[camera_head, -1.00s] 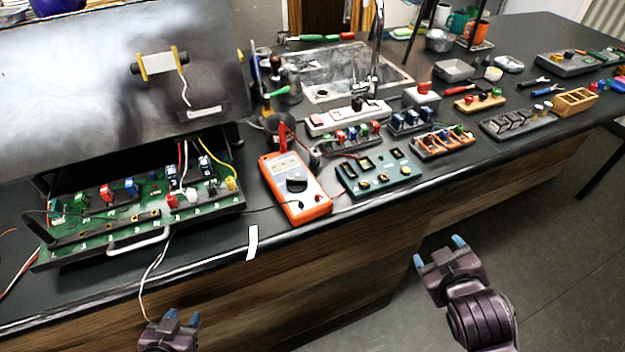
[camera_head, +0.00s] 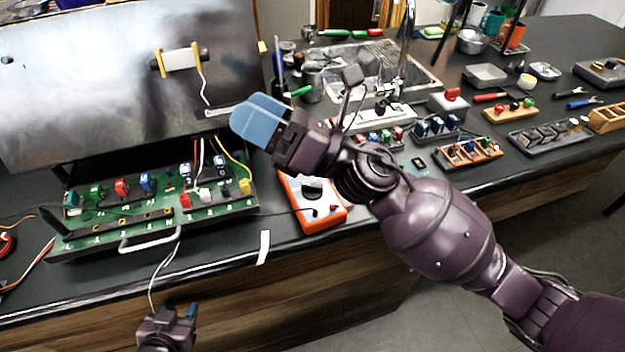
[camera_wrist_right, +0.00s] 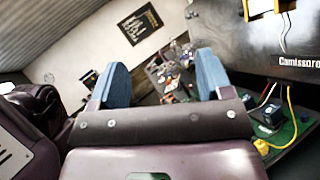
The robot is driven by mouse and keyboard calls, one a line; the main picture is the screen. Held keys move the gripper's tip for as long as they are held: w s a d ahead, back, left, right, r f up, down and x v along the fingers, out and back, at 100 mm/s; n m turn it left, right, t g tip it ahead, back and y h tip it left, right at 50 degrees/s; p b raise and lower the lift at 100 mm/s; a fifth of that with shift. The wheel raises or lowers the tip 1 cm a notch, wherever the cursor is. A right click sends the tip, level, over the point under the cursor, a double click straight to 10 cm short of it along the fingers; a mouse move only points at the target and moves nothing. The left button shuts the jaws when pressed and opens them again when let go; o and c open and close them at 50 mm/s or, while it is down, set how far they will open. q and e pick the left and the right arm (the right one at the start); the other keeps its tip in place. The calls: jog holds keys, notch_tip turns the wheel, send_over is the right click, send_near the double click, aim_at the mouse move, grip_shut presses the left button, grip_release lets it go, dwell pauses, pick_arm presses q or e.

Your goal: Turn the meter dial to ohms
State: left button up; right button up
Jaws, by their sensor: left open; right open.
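The orange meter (camera_head: 318,214) lies on the dark bench, right of the open brewer. Its dark dial (camera_head: 312,190) shows only partly, below my right wrist; the top of the meter is hidden behind my right arm. My right gripper (camera_head: 258,120) is raised above and in front of the meter, its blue fingers pointing left toward the brewer panel. In the right wrist view its two blue fingers (camera_wrist_right: 160,85) stand apart with nothing between them. My left gripper (camera_head: 180,314) is low in front of the bench edge, open and empty, away from the meter.
The brewer's green board (camera_head: 215,203) with coloured parts and a handle (camera_head: 150,236) lies left of the meter. A tilted metal panel (camera_head: 100,90) stands behind it. Parts trays (camera_head: 468,152) and a sink (camera_head: 350,68) fill the bench behind and right. Loose wires hang over the bench edge.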

jog(key=s+a+f+n+g+h, duration=0.3)
jog(key=s+a+n+g+h, duration=0.15)
jog(key=n+g, duration=0.65)
jog(key=n+t+h, duration=0.5)
jog(key=n+h, duration=0.9)
jog(key=h, duration=0.4)
send_over(312, 185)
notch_tip(312, 185, down, 8)
notch_tip(312, 185, down, 11)
jog(key=shift+r+p, duration=0.1)
jog(key=shift+p, duration=0.3)
jog(key=c, duration=0.9)
